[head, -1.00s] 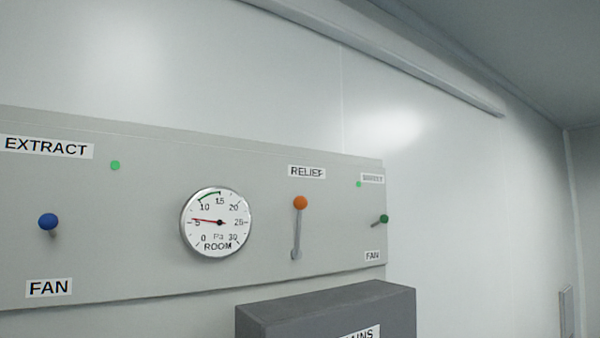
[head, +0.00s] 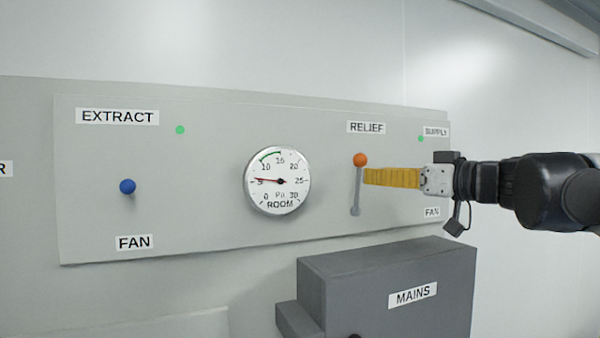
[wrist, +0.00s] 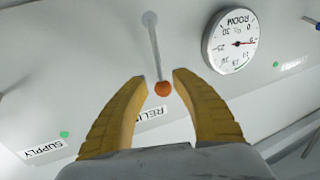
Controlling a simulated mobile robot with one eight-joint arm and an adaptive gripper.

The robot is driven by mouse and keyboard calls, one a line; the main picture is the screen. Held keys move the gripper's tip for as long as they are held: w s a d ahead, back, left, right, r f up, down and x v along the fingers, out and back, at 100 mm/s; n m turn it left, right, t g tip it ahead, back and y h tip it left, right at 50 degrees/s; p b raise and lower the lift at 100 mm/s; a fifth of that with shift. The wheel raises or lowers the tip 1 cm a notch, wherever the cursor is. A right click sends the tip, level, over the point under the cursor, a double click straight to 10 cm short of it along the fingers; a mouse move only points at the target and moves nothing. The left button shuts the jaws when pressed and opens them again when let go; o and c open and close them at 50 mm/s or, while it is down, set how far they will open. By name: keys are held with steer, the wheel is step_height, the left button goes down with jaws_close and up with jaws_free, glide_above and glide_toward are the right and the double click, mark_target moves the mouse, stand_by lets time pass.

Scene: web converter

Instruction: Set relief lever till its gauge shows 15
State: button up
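The relief lever (head: 357,190) is a thin grey rod on the panel under the RELIEF label, standing nearly upright with its orange knob (head: 360,160) at the top. The round ROOM gauge (head: 278,196) is left of it; its red needle points left, close to 5. My gripper (head: 366,176) reaches in from the right, its yellow fingers beside the lever just below the knob. In the wrist view, which is upside down, the open fingertips (wrist: 160,76) lie either side of the knob (wrist: 163,89) and upper rod, with gaps showing. Contact cannot be told.
A grey MAINS box (head: 385,295) juts out below the lever. A blue extract fan knob (head: 127,187) is at the panel's left. The supply fan control is hidden behind my gripper, between the SUPPLY label (head: 436,132) and the FAN label (head: 432,212). Green lights show on the panel.

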mark_target(359, 175)
steer(key=x, duration=0.5)
steer(key=shift+w+a+p, duration=0.15)
steer(key=shift+p, duration=0.25)
jaws_close()
